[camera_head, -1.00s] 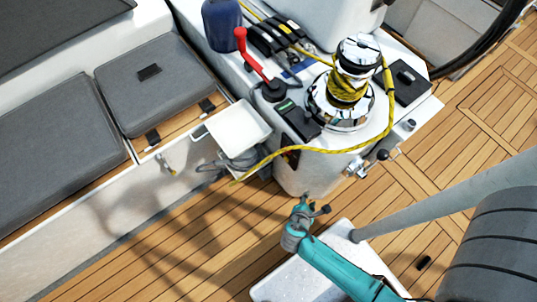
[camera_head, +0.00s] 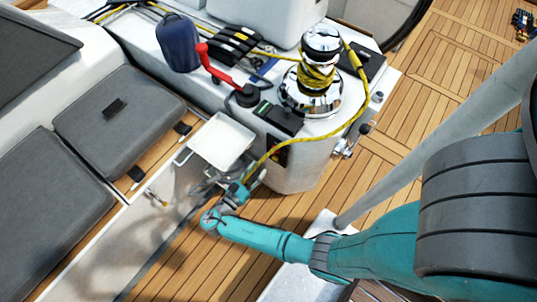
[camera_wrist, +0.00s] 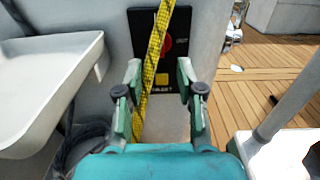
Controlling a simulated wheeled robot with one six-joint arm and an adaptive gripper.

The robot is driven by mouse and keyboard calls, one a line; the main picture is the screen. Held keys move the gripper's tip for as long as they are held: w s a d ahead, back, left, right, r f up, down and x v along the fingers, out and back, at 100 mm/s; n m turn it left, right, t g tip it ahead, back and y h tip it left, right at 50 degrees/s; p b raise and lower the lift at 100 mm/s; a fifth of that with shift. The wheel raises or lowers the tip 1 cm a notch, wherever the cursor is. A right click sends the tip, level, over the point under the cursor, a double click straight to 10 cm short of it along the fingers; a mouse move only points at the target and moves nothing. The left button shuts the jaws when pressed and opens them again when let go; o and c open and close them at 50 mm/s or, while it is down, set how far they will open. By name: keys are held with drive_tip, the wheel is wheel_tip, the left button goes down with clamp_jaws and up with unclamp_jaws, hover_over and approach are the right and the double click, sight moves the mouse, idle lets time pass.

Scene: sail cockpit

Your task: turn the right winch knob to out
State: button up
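A black panel (camera_wrist: 205,38) is on the light grey pedestal wall, with a round red knob (camera_wrist: 167,44) and a small yellow square below it. The yellow rope (camera_wrist: 154,55) hangs in front and hides part of the panel and knob. I cannot read which way the knob points. The panel also shows on the pedestal side in the head view (camera_head: 277,151), under the chrome winch (camera_head: 312,95). My gripper (camera_wrist: 160,80) is open and empty, its two fingers apart on either side of the rope in the wrist view, short of the panel. In the head view my gripper (camera_head: 246,186) is low beside the pedestal.
A white tray (camera_head: 222,142) juts out left of the panel, with dark rope below it. A red-handled lever (camera_head: 218,69) and a blue bag (camera_head: 178,43) are on top. A metal crank (camera_head: 352,140) sticks out at the pedestal's right.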

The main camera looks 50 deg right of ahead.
sight(272, 152)
drive_tip(key=d, duration=0.8)
drive_tip(key=shift+w+d, duration=0.15)
drive_tip(key=shift+d, duration=0.15)
clamp_jaws()
